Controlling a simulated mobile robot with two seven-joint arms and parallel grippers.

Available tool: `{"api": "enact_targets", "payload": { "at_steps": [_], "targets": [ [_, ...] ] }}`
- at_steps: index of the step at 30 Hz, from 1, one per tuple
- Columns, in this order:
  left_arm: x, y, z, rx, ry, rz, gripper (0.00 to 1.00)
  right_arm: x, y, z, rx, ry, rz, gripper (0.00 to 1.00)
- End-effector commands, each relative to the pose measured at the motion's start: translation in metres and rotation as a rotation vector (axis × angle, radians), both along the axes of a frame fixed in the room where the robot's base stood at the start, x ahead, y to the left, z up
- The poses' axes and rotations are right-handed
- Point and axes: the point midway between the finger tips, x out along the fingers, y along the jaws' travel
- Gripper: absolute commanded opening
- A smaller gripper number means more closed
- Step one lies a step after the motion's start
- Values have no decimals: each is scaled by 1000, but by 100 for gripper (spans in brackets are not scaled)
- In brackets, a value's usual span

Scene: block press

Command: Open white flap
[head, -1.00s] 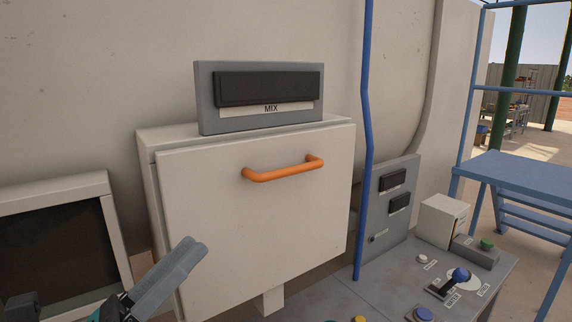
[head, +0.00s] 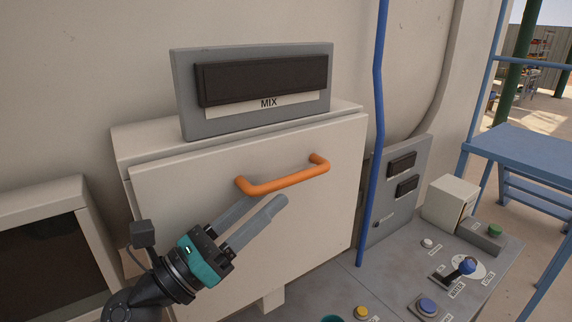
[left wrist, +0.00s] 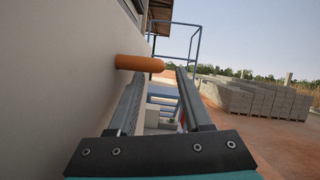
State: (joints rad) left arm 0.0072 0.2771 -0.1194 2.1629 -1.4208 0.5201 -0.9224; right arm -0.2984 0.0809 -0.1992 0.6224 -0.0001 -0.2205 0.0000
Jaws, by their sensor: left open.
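The white flap (head: 200,200) is the front panel of a white box on the wall, with a thin dark seam along its top edge. It looks closed. An orange bar handle (head: 285,182) runs across its upper part. My left gripper (head: 262,204) is open and empty, its two grey fingers pointing up and right, just below the handle in the head view. In the left wrist view, the orange handle (left wrist: 140,63) lies just beyond the fingertips, reaching from the left finger towards the gap. Contact cannot be told. My right gripper is not in view.
A grey panel marked MIX (head: 255,90) is above the box. A blue vertical pipe (head: 376,130) stands close to the box's right side. A grey control desk (head: 400,265) with buttons and a joystick is at lower right. A dark screen (head: 45,260) is at lower left.

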Motion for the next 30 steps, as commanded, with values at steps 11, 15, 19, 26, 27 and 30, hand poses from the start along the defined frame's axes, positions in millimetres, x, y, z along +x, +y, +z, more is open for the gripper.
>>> {"api": "enact_targets", "payload": {
  "at_steps": [11,15,19,26,27,30],
  "targets": [
    [30,-34,19,-2,1,0,50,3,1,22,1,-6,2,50],
    [31,-36,19,-2,1,-1,50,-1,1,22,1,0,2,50],
    [31,-36,19,-2,1,-1,50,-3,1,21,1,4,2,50],
    [31,-35,19,-1,0,0,30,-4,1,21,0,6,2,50],
    [31,-35,19,-1,0,0,26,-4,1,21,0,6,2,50],
    [31,-35,19,-1,1,1,15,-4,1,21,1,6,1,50]
  ]
}}
